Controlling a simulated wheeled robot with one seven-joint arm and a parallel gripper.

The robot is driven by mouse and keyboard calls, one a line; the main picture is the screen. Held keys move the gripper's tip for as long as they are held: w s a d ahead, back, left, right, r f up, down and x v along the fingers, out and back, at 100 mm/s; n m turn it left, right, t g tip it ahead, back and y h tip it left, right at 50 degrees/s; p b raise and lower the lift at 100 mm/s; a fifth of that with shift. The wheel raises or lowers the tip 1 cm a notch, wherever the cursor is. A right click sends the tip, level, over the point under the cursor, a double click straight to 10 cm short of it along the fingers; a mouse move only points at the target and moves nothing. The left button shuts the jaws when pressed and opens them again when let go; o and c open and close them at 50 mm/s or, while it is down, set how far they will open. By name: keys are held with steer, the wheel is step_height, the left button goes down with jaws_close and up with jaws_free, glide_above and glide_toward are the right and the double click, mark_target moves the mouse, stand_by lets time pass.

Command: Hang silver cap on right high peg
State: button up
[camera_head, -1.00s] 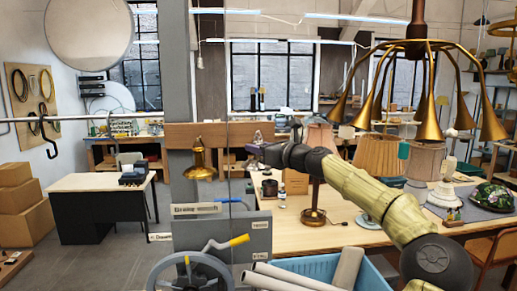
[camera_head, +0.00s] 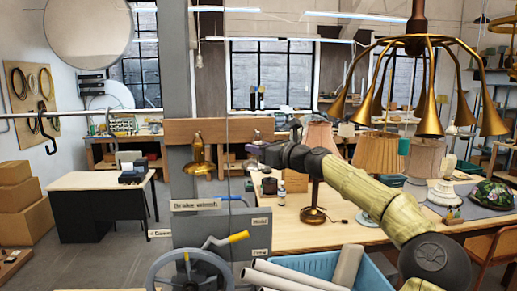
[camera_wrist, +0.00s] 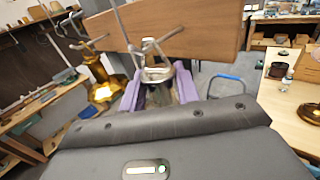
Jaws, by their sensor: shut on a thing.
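My gripper (camera_head: 257,149) is in front of the right part of a wooden peg board (camera_head: 222,130) in the head view. In the wrist view, its purple fingers (camera_wrist: 158,90) are shut on the silver cap (camera_wrist: 157,74). The cap is upright, close to the board's lower edge. A metal peg (camera_wrist: 160,40) sticks out just above the cap; I cannot tell whether they touch. A gold cap (camera_head: 198,158) hangs at the board's left; it also shows in the wrist view (camera_wrist: 101,90). The silver cap is not clear in the head view.
A grey post (camera_head: 183,90) stands behind the board. Below are a hand wheel (camera_head: 190,270) and a blue bin (camera_head: 372,275) with rolled tubes. A workbench (camera_head: 290,225) with lamps is at right. A brass chandelier (camera_head: 415,45) hangs above my arm.

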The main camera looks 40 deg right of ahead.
steer(key=o, duration=1.1)
steer(key=shift+s, duration=0.1)
steer(key=s+d+b, duration=0.2)
steer(key=s+b, duration=1.4)
steer(key=s, duration=0.1)
stand_by(1.9)
